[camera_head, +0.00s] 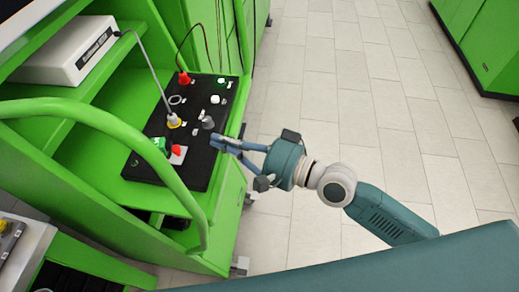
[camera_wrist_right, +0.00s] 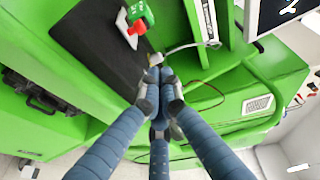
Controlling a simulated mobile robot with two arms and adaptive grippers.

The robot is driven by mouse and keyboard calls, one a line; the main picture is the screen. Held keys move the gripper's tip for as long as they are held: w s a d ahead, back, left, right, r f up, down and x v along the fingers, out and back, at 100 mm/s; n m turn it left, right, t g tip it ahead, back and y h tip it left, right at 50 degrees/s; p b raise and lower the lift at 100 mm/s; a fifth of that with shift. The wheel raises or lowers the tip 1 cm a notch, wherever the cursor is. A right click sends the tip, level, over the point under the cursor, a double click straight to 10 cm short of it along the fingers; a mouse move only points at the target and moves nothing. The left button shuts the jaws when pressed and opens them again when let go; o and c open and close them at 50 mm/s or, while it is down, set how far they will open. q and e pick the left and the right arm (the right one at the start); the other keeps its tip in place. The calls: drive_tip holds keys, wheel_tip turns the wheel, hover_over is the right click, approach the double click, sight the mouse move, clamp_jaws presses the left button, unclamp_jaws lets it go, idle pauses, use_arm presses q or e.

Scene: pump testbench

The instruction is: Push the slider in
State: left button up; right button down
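A black panel (camera_head: 200,165) with knobs and plugs lies on the green bench; it also shows in the wrist view (camera_wrist_right: 95,50). I cannot tell for sure which part is the slider. A grey knob (camera_head: 208,122) stands near the panel's right edge. My right gripper (camera_head: 214,143) reaches in from the right with its fingertips over that edge, just below the knob. In the wrist view its fingers (camera_wrist_right: 157,82) come together at the tips, with nothing visible held. The fingers hide what lies right behind them. My left gripper is not in view.
The panel carries a yellow plug with a grey cable (camera_head: 172,120), a red plug (camera_head: 184,77), a green-lit switch (camera_head: 221,81) and a red switch (camera_head: 177,150). A green rail (camera_head: 150,140) curves in front. A white box (camera_head: 75,50) sits on the shelf. Tiled floor (camera_head: 340,90) is clear at right.

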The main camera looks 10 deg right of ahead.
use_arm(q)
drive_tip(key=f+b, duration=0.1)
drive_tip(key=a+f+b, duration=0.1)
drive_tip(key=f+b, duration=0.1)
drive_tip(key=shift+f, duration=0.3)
use_arm(e)
drive_tip(key=v, duration=0.7)
drive_tip(key=shift+s+a, duration=0.2)
drive_tip(key=shift+s, duration=0.2)
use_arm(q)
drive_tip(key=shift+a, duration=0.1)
use_arm(e)
drive_tip(key=shift+r, duration=0.1)
